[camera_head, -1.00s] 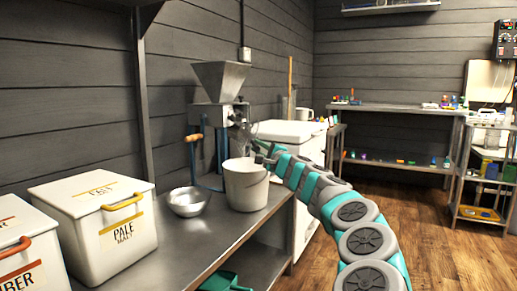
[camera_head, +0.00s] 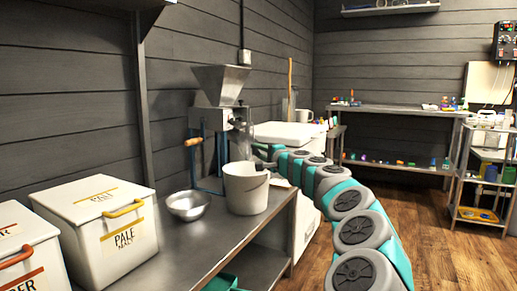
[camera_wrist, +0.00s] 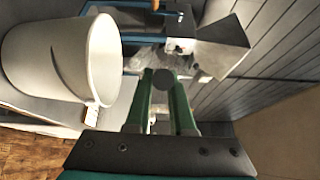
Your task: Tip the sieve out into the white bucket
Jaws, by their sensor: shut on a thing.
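The white bucket (camera_head: 246,188) stands upright on the steel bench, in front of the grain mill. In the wrist view it fills the left side, its open mouth (camera_wrist: 103,58) turned toward the middle. My gripper (camera_wrist: 162,88) is shut on the round grey handle (camera_wrist: 162,76) of what looks like the sieve. Its pale mesh (camera_wrist: 148,58) shows beyond the fingers, beside the bucket's rim. In the head view my gripper (camera_head: 262,162) is at the bucket's right rim, and the sieve is hard to make out. Its tilt and contents cannot be told.
The grain mill (camera_head: 221,100) with its hopper stands behind the bucket. A metal bowl (camera_head: 188,205) sits left of the bucket. The pale malt box (camera_head: 105,225) stands farther left on the bench (camera_head: 195,250). A white chest (camera_head: 290,135) is behind my arm.

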